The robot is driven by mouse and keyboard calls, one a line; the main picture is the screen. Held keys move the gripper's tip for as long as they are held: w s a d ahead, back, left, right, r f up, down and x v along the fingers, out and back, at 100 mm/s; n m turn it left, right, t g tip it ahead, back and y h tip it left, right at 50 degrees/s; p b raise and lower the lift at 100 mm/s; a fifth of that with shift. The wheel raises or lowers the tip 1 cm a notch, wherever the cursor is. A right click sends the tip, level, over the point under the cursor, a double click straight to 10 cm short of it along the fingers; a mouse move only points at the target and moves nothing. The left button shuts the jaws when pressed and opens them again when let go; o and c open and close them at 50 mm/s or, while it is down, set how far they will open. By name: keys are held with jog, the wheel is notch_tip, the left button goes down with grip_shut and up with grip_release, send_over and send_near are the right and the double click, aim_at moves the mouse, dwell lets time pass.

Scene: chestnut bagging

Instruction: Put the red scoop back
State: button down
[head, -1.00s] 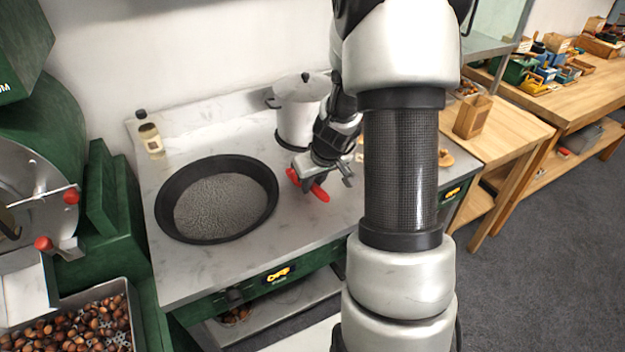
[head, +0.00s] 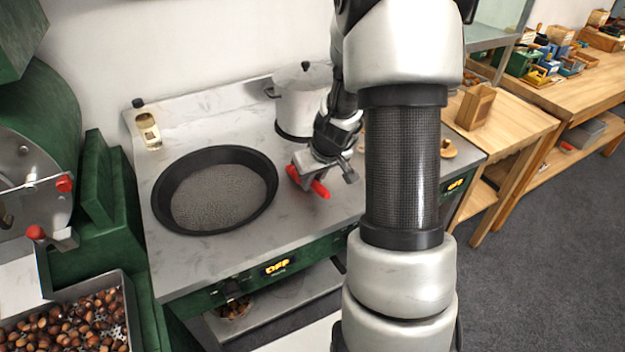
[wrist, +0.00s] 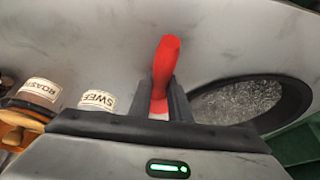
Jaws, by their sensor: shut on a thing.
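The red scoop (head: 319,188) is in my gripper (head: 312,178), just above or at the pale stove top, right of the black pan. In the wrist view the red scoop (wrist: 166,62) stands up between the two dark fingers of my gripper (wrist: 165,100), which are shut on it. Only its red part shows clearly; the rest is hidden by the gripper. I cannot tell whether it touches the surface.
The wide black pan (head: 160,205) holds grey grains. A lidded pot (head: 298,105) stands behind my gripper. A small bottle (head: 148,132) is at the back left. A wooden holder (head: 475,107) stands on the right table. The stove front is clear.

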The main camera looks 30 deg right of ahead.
jog(key=shift+f+b, duration=0.3)
jog(key=c, duration=1.6)
grip_release()
jog(key=shift+o, duration=0.2)
